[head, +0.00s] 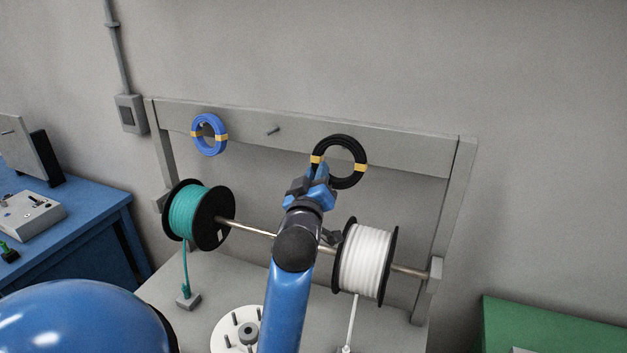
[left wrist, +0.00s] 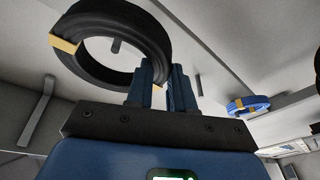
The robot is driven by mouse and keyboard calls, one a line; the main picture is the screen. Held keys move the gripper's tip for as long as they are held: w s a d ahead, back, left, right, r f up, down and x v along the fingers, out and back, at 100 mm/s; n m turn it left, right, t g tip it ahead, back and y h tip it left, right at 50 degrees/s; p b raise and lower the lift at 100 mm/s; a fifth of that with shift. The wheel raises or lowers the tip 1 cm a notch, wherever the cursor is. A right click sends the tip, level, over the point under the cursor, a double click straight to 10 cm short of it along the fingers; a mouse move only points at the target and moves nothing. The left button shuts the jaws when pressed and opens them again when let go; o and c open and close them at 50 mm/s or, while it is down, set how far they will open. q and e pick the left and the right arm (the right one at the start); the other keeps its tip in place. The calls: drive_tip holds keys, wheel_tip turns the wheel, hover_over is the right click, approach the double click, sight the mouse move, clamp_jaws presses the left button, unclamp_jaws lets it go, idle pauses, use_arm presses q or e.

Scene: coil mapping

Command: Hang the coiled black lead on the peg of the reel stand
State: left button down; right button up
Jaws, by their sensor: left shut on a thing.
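The coiled black lead (head: 352,181) has yellow bands and is in front of the top rail of the reel stand (head: 400,148). My left gripper (head: 319,174) is shut on the coil's lower left edge. The left wrist view shows the coil (left wrist: 88,22) beside the closed fingers of the left gripper (left wrist: 163,88). A grey peg (left wrist: 116,46) shows through the coil's opening there; I cannot tell whether it passes into the ring. A bare peg (head: 273,130) sticks out of the rail left of the coil. My right gripper is not in view.
A blue coil (head: 221,135) hangs on the rail at left. A green reel (head: 184,211) and a white reel (head: 365,262) sit on a rod below. A blue bench (head: 85,225) stands left, a green surface (head: 540,330) right.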

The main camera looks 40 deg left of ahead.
use_arm(q)
drive_tip(key=w, duration=0.2)
drive_tip(key=w+a+f+b, duration=0.1)
drive_tip(key=w+b, duration=0.1)
drive_tip(key=w, duration=0.1)
drive_tip(key=shift+w+a+f, duration=0.15)
drive_tip(key=shift+w, duration=0.15)
idle(0.4)
idle(0.5)
drive_tip(key=c, duration=0.9)
unclamp_jaws()
drive_tip(key=shift+f, duration=0.1)
drive_tip(key=shift+s, duration=0.1)
